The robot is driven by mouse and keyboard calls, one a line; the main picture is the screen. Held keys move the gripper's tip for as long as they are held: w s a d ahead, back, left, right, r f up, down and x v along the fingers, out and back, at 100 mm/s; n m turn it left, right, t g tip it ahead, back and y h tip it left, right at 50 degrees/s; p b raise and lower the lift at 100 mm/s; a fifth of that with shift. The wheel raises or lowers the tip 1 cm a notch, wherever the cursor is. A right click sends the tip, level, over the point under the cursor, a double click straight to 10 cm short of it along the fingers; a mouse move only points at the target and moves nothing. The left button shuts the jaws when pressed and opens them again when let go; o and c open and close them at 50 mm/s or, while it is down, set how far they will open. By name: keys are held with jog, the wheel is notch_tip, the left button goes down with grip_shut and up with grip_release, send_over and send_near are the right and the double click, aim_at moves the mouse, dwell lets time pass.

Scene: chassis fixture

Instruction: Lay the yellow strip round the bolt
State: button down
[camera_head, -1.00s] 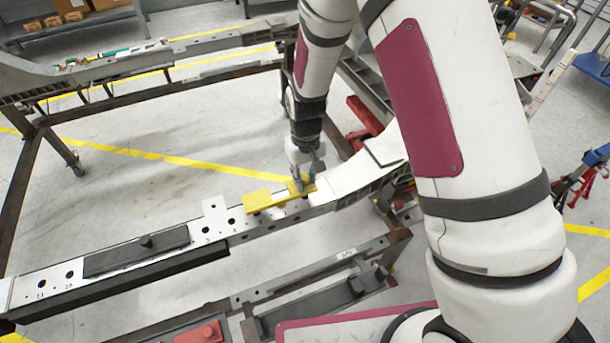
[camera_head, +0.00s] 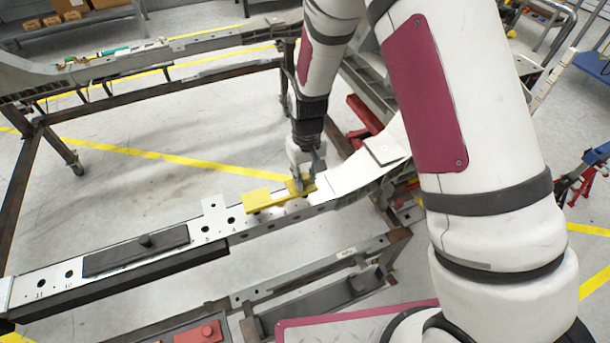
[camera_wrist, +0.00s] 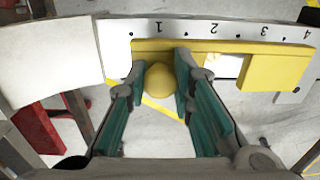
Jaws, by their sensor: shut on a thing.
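The yellow strip (camera_head: 258,203) lies along the top of the pale, holed chassis rail (camera_head: 212,212) in the head view. In the wrist view the strip (camera_wrist: 280,60) runs across the rail near the printed numbers, with a wider block at its right end. My gripper (camera_head: 303,184) is at the strip's right end in the head view. In the wrist view my gripper (camera_wrist: 162,92) is shut on a rounded yellow knob at the strip's left part. A small roundish spot shows beside the strip there; I cannot tell whether it is the bolt.
A curved white panel (camera_head: 370,165) adjoins the rail at the right. A lower frame with a red block (camera_head: 200,333) stands in front. Open floor lies behind the rail.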

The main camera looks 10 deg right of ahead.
aim_at(305, 186)
jog(key=shift+f, duration=0.25)
jog(key=shift+f, duration=0.35)
jog(key=shift+f+b, duration=0.9)
jog(key=shift+f, duration=0.55)
jog(key=c, duration=1.3)
grip_release()
jog(key=shift+r+p, duration=2)
jog(key=shift+r, duration=2.5)
